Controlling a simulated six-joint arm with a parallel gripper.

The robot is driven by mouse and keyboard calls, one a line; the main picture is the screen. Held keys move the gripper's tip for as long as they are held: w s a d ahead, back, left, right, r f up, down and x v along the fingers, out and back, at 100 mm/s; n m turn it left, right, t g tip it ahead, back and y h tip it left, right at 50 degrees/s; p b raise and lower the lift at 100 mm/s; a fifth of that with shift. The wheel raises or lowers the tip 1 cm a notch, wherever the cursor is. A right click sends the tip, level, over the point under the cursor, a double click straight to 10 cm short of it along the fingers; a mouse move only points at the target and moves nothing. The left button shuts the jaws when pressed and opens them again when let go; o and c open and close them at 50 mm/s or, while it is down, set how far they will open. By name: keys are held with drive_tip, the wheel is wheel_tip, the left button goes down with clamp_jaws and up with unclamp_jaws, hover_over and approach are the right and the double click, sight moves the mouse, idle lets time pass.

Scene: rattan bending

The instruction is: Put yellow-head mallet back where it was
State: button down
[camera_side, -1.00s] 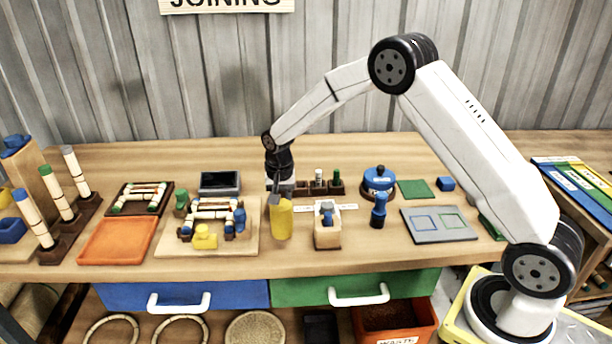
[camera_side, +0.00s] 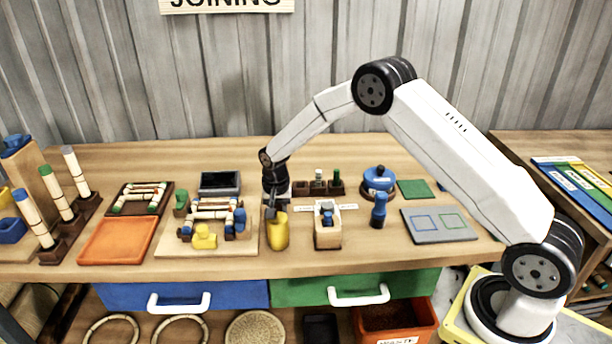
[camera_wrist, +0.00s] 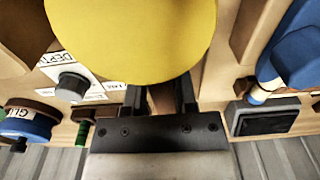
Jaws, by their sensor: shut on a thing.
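The yellow-head mallet (camera_side: 278,231) is in my gripper (camera_side: 277,208), just right of the wooden board with the rattan frame. In the side view its yellow head hangs low at the bench, but I cannot tell whether it touches the top. In the wrist view the yellow head (camera_wrist: 130,35) fills the upper middle, in front of the gripper's fingers (camera_wrist: 160,98). The fingers are shut on the mallet; the gripped part is mostly hidden behind the head.
The board (camera_side: 168,246) with the rattan frame and clamps is close on the left. A wooden block with a blue-topped part (camera_side: 327,234) stands close on the right. A dark tray (camera_side: 220,183) and a rack of small pegs (camera_side: 320,187) lie behind. The front bench strip is clear.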

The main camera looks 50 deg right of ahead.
idle(0.3)
drive_tip(key=shift+c, duration=2)
unclamp_jaws()
drive_tip(key=shift+f, duration=0.15)
wheel_tip(320, 180, up, 12)
drive_tip(key=shift+s+a, duration=0.25)
drive_tip(key=shift+r, duration=0.2)
drive_tip(key=s+a+n+t, duration=0.2)
drive_tip(key=s+n, duration=0.7)
drive_tip(key=s, duration=1.7)
drive_tip(key=shift+a+f, duration=0.25)
drive_tip(key=shift+a, duration=0.3)
